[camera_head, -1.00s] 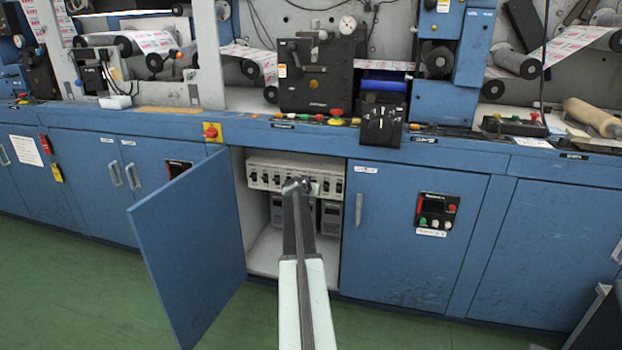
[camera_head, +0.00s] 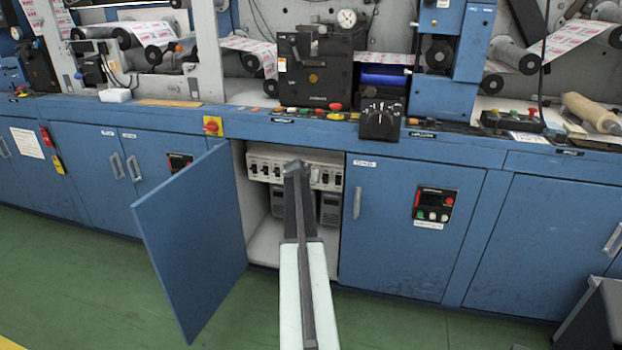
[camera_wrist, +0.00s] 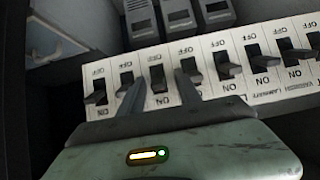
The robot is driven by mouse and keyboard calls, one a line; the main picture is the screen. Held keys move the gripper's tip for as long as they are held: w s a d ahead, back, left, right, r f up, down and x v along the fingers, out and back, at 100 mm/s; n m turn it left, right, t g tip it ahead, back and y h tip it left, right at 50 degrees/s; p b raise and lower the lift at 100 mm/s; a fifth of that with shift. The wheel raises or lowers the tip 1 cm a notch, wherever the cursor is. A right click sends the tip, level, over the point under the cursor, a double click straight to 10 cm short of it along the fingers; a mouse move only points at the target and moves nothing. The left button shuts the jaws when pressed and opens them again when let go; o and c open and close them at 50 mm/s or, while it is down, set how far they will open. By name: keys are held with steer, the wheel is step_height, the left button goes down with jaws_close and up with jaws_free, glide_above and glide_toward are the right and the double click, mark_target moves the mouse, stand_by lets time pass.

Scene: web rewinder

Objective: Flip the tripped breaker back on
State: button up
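A row of white breakers with black levers (camera_head: 262,168) sits inside the open cabinet. In the wrist view the breaker row (camera_wrist: 240,85) runs across the picture, with OFF marks along its upper edge and ON marks, upside down, along its lower edge. My gripper (camera_wrist: 160,79) is open, its two fingers apart on either side of one black lever (camera_wrist: 157,74); contact is unclear. In the head view my gripper (camera_head: 297,168) is in front of the row and hides its middle. I cannot tell surely which lever is tripped.
The blue cabinet door (camera_head: 192,240) stands open to the left of my arm. A closed blue door (camera_head: 410,225) with a control panel is at the right. The green floor (camera_head: 90,280) in front is clear.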

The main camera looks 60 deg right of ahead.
steer(key=shift+s, duration=0.15)
steer(key=p+v, duration=0.4)
steer(key=v, duration=0.3)
steer(key=shift+a+r, duration=0.25)
steer(key=shift+a, duration=0.05)
